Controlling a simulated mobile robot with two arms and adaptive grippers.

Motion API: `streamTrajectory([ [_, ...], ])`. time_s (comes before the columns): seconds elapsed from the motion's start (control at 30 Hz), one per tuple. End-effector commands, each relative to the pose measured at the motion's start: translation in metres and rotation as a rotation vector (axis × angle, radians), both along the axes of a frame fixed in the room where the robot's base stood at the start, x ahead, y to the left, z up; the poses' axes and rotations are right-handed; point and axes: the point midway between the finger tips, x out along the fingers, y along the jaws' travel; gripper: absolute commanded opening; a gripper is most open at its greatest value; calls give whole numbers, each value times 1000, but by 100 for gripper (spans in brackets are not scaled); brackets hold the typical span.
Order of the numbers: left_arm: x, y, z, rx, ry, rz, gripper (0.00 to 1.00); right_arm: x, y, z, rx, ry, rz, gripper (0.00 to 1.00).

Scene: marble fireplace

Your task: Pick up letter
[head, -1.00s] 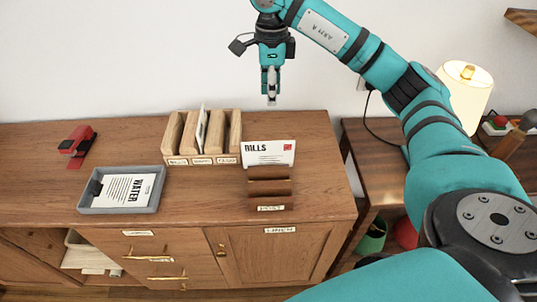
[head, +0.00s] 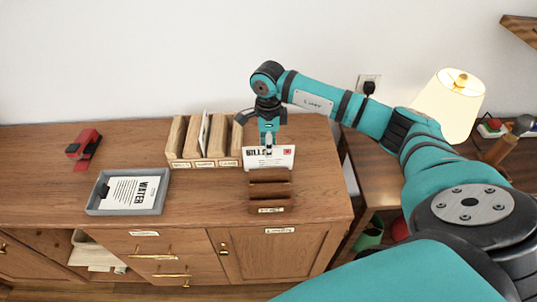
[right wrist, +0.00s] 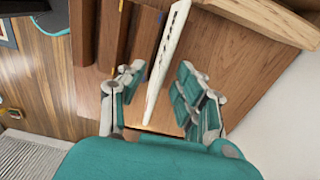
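A white letter marked BILLS (head: 284,160) with a red stamp stands upright in the back slot of a dark wooden rack (head: 270,190) on the cabinet top. My right gripper (head: 268,152) is right at the letter's upper edge, covering part of its face. In the right wrist view the letter (right wrist: 168,48) is seen edge-on between the spread fingers of my right gripper (right wrist: 160,82). Another paper, marked WATER (head: 133,192), lies in a grey tray (head: 97,208). My left gripper is not in view.
A wooden sorter (head: 204,163) with labelled slots and a thin upright paper stands just left of the rack. A red stapler-like object (head: 84,145) lies at the far left. A lit lamp (head: 448,105) stands on the right side table. Cabinet top between tray and rack is clear.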

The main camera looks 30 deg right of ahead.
Motion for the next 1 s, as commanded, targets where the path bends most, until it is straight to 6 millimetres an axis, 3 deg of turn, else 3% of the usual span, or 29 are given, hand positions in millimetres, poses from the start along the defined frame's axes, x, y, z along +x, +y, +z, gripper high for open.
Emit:
streamTrajectory([
  [0.13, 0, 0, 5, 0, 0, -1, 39, 0, -1, -14, -1, 1, 0, 34],
  [0.37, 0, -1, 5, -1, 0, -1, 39, 0, -1, -16, -1, -1, 0, 34],
  [0.63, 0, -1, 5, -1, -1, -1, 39, 0, -1, -16, -1, -2, 0, 1],
  [1.0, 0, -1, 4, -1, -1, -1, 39, 0, -1, -15, -1, -2, -1, 0],
])
